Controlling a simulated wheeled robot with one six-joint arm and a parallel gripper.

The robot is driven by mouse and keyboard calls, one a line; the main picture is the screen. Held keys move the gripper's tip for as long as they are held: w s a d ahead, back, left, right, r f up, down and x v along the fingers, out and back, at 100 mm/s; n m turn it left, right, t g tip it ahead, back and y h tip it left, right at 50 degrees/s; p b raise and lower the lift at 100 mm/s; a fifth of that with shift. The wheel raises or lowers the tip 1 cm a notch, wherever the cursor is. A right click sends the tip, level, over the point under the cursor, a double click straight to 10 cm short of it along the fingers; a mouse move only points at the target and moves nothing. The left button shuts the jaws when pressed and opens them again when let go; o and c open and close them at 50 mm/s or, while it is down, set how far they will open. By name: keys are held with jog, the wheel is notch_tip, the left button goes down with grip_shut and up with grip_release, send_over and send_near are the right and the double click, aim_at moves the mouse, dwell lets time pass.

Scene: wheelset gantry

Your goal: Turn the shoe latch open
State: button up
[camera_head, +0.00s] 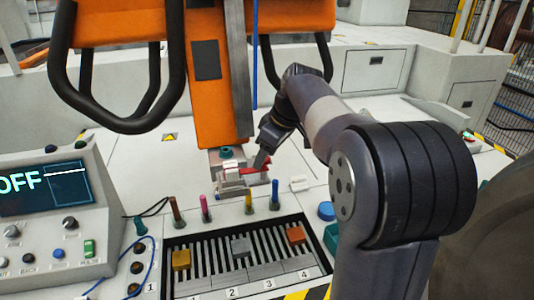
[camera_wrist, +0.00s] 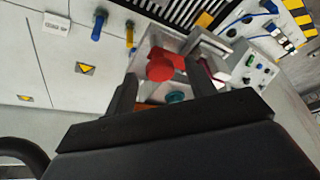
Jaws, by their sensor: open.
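The red latch (camera_head: 252,171) sits on a small metal shoe (camera_head: 234,188) at the foot of the orange column. In the wrist view the red latch (camera_wrist: 160,67) has a round red end and lies between my fingers. My gripper (camera_head: 262,161) reaches down to the latch from the upper right. In the wrist view my gripper (camera_wrist: 163,88) is open, with one finger on each side of the latch. I cannot tell whether either finger touches it. A teal round part (camera_wrist: 175,97) shows just below the latch there. My gripper hides part of the shoe.
The orange column (camera_head: 213,85) stands close to my arm. A row of coloured pegs, including a blue one (camera_head: 275,194), stands in front of the shoe. A slotted rack (camera_head: 262,240) with small blocks lies nearer. A console (camera_head: 50,215) reading OFF is at the left.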

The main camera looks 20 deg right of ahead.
jog(key=shift+c, duration=0.5)
jog(key=c, duration=0.9)
jog(key=shift+o, duration=0.2)
jog(key=shift+m, duration=0.3)
jog(key=m, duration=0.1)
jog(key=m+t+h, duration=0.1)
jog(key=m, duration=0.1)
jog(key=shift+a+m+p, duration=0.2)
jog(key=shift+m+p, duration=0.1)
jog(key=shift+p, duration=0.1)
jog(key=m+h, duration=0.1)
jog(key=m, duration=0.1)
jog(key=m+h+p, duration=0.1)
jog(key=m, duration=0.1)
jog(key=shift+s+a+m, duration=0.1)
jog(key=shift+a+m, duration=0.1)
jog(key=shift+m, duration=0.1)
jog(key=m+h+p, duration=0.1)
jog(key=m, duration=0.3)
jog(key=shift+a+h, duration=0.15)
jog(key=shift+h, duration=0.25)
jog(key=m, duration=0.2)
jog(key=m+h+p, duration=0.1)
jog(key=m, duration=0.2)
jog(key=shift+a+g+h, duration=0.1)
jog(key=shift+g+h, duration=0.2)
jog(key=shift+g, duration=0.1)
